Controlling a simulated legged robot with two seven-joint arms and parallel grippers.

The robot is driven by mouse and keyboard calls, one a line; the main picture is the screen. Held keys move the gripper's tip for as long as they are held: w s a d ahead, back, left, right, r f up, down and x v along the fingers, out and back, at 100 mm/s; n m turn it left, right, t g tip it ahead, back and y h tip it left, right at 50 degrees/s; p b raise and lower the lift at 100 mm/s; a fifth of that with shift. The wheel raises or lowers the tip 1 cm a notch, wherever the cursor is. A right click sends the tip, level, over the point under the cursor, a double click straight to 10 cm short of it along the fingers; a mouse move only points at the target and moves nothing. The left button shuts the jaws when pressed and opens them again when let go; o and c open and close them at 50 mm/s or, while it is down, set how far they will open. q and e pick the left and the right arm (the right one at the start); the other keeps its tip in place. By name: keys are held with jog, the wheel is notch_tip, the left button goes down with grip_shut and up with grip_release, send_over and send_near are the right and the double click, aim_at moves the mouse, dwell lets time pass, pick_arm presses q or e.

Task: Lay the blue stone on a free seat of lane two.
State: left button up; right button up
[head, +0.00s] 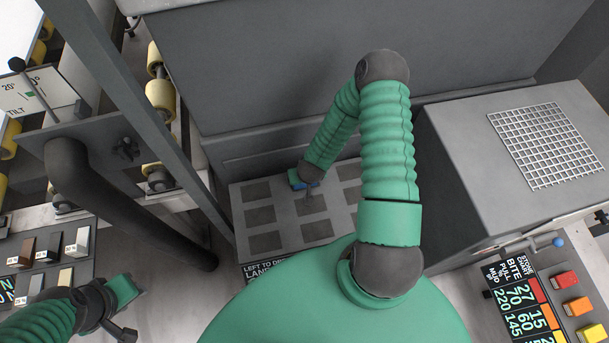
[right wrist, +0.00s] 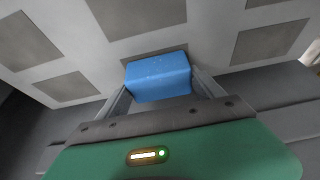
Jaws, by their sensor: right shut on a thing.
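The pale grey slab (head: 283,216) has rows of dark square seats. My right gripper (head: 308,192) reaches down over its middle column, near the back. In the right wrist view my right gripper (right wrist: 160,92) is shut on the blue stone (right wrist: 158,77), a small block between both fingers. A dark seat (right wrist: 150,50) shows partly behind the stone; I cannot tell whether the stone touches it. The other seats in sight, such as the seat (head: 260,216) at left, look empty. My left gripper (head: 124,331) is low at left, away from the slab; its jaw opening is unclear.
A lane sign (head: 265,270) at the slab's front is partly hidden by my body. A grey cabinet with a white grille (head: 545,145) stands right of the slab. A dark pipe (head: 130,205), a metal post and yellow rollers (head: 160,95) stand at left. A grey wall rises behind.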

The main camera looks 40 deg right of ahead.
jog(key=shift+w, duration=0.15)
jog(key=o, duration=1.3)
jog(key=shift+f, duration=0.1)
jog(key=o, duration=0.3)
jog(key=shift+d, duration=0.2)
